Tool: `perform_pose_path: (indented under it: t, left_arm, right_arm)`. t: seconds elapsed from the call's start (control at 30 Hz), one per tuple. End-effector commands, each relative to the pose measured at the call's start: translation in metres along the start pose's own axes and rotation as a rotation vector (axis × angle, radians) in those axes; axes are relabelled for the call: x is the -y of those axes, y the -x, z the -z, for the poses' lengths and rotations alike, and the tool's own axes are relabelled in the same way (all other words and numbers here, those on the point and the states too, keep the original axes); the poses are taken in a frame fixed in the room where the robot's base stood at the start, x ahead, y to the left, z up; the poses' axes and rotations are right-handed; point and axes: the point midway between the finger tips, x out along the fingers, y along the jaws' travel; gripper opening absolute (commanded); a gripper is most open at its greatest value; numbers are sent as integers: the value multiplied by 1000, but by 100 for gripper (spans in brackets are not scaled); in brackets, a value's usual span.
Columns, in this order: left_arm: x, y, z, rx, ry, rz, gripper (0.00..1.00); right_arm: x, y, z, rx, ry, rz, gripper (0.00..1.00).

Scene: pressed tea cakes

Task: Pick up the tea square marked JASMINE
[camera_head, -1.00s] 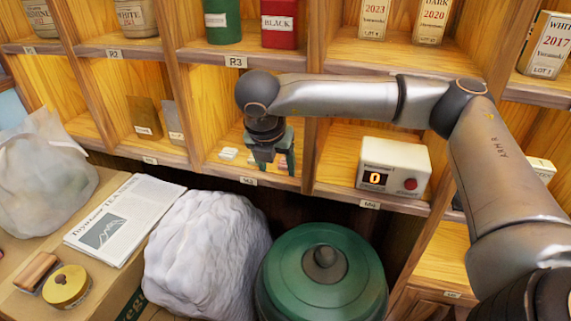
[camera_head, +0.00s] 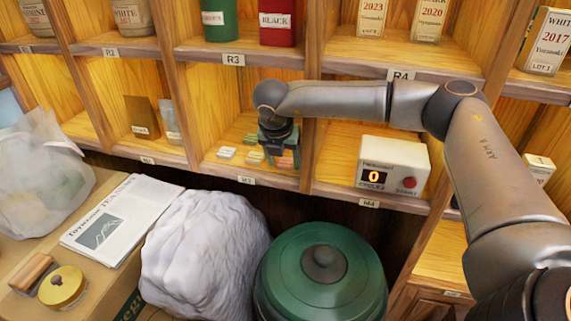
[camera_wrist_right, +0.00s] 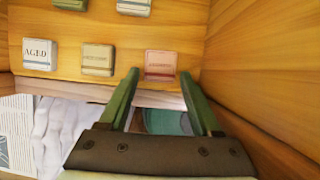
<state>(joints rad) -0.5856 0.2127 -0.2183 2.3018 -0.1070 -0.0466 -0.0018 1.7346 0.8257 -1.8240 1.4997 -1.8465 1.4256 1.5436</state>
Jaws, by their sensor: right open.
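Several small tea squares lie in rows on the floor of a lower shelf compartment. In the right wrist view the front row has a white square marked AGED (camera_wrist_right: 38,54), a pale yellow square (camera_wrist_right: 97,59) and a pink square (camera_wrist_right: 160,65). The yellow and pink labels are too small to read, and I cannot make out JASMINE on any square. Two more squares are cut off by the top edge. My right gripper (camera_wrist_right: 160,76) is open and empty, its fingertips on either side of the pink square's near edge. In the head view it hangs in the compartment (camera_head: 282,160). My left gripper is out of view.
A wooden divider stands close to the right of my right gripper. A white box with a red button (camera_head: 393,167) stands in the right-hand compartment. Below the shelf are a green lidded container (camera_head: 320,270), a pale wrapped lump (camera_head: 205,250) and a newspaper (camera_head: 122,220).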

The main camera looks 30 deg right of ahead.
Motion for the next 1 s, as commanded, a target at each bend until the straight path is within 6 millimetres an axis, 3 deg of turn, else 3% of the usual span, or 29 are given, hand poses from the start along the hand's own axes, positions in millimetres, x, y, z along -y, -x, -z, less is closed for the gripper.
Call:
perform_pose_path:
  t: [0.1,0.67,1.0]
  left_arm:
    - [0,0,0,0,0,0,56]
    - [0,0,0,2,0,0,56]
    - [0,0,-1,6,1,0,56]
  right_arm:
    - [0,0,0,0,0,0,63]
    - [0,0,0,-1,0,0,0]
    - [0,3,-1,0,0,0,0]
